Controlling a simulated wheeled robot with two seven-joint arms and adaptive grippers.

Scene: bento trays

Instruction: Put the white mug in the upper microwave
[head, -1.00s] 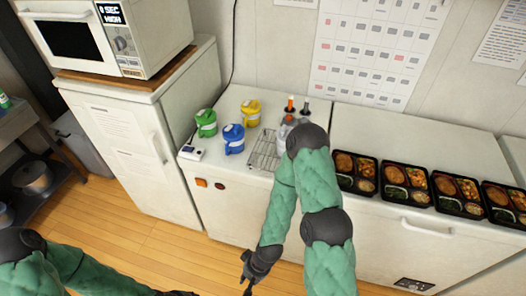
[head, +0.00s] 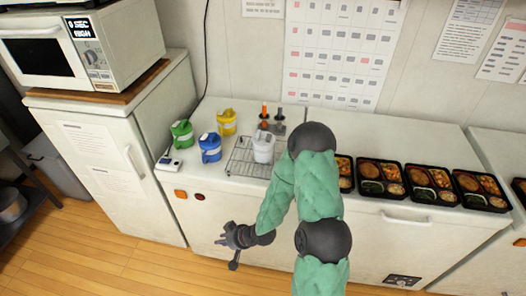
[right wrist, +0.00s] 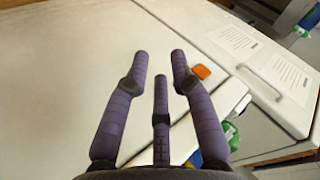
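The white mug (head: 263,147) stands upright on a wire rack (head: 241,160) on the white counter, left of my right arm. A white microwave (head: 78,48) stands on the cabinet at the upper left, its door shut; its display reads "0 SEC HIGH". A dark strip above it is cut off by the frame, so I cannot tell whether that is another microwave. My right gripper (head: 226,243) is open and empty in front of the counter, below and left of the mug. In the right wrist view its fingers (right wrist: 161,75) are spread with nothing between them. My left gripper is out of view.
Orange- and grey-topped items stand behind the white mug. Several bento trays (head: 380,178) line the counter at right. Wooden floor in front is clear.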

